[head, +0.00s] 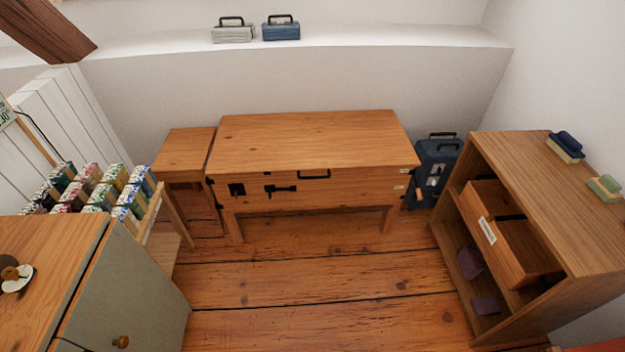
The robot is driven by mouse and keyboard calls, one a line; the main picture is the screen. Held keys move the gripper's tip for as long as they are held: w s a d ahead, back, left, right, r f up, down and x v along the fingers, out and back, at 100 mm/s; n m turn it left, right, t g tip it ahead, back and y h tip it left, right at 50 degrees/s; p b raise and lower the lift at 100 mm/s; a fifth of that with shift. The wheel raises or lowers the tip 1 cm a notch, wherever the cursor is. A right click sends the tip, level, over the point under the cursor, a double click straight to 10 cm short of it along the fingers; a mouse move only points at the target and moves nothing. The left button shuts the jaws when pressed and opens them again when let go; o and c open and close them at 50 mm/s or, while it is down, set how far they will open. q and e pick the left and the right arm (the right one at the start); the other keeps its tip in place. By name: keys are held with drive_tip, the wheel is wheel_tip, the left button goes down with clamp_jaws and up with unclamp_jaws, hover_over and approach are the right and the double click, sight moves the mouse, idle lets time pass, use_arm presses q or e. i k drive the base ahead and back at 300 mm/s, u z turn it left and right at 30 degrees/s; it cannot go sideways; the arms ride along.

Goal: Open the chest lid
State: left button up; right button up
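The wooden chest (260,192) stands on legs against the back wall, in the middle of the head view. Its flat wooden lid (312,138) is down and looks shut. A black handle (314,175) is at the front, near the seam below the lid. The inside of the chest is hidden. Neither of my grippers shows in this view.
A low wooden side table (184,150) adjoins the chest's left. A dark blue case (437,170) stands at its right. A wooden shelf unit (550,190) with a drawer (508,240) pulled out is at right. A grey-green cabinet (135,285) is at left. The plank floor (310,270) in front is clear.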

sight(290, 142)
drive_tip(key=z, duration=0.2)
drive_tip(key=i, duration=0.75)
drive_tip(key=z, duration=0.5)
